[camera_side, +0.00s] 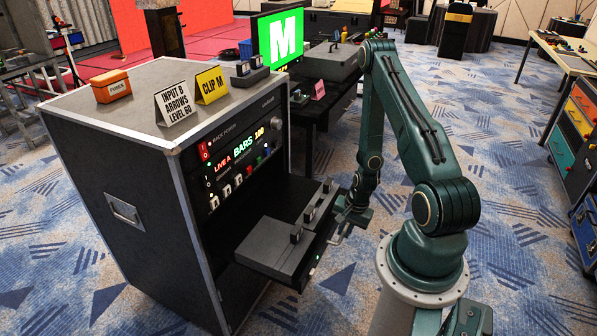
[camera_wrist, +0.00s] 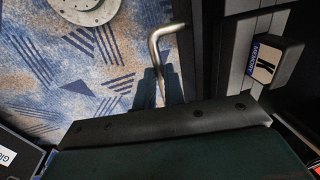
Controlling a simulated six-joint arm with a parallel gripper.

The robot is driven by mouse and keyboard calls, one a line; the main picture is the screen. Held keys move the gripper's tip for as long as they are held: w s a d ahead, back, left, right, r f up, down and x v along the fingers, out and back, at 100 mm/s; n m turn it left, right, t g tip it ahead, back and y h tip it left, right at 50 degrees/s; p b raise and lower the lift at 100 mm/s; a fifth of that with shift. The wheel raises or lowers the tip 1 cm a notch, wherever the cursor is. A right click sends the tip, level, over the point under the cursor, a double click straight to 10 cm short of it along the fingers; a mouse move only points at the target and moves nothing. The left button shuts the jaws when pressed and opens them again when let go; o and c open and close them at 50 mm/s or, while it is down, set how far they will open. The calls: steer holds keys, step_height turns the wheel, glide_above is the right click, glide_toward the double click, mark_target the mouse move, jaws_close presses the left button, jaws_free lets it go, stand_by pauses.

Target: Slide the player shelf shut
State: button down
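The player shelf (camera_side: 268,249) is slid out from the front of the black rack case (camera_side: 120,160) in the side view. It carries a dark player unit and a row of small dark blocks. A bent silver handle (camera_side: 341,237) sticks out from its front edge. It appears to be the bent rod (camera_wrist: 167,32) in the wrist view. My gripper (camera_side: 350,214) is at the shelf's outer end, close to the handle. I cannot tell if they touch.
An orange box (camera_side: 111,86) and signs, including CLIP M (camera_side: 211,85), stand on the case. A monitor showing M (camera_side: 281,42) is behind. Patterned carpet is open in front.

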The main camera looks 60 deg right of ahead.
steer(key=shift+w, duration=0.15)
glide_above(267, 214)
steer(key=shift+s, duration=0.4)
stand_by(0.5)
steer(key=c, duration=1.5)
jaws_free()
steer(key=shift+r, duration=0.15)
steer(key=shift+s+r, duration=0.45)
steer(key=shift+r, duration=1.75)
steer(key=shift+s+r, duration=0.45)
steer(key=shift+r, duration=1.8)
steer(key=shift+s+r, duration=0.45)
steer(key=shift+r, duration=1.75)
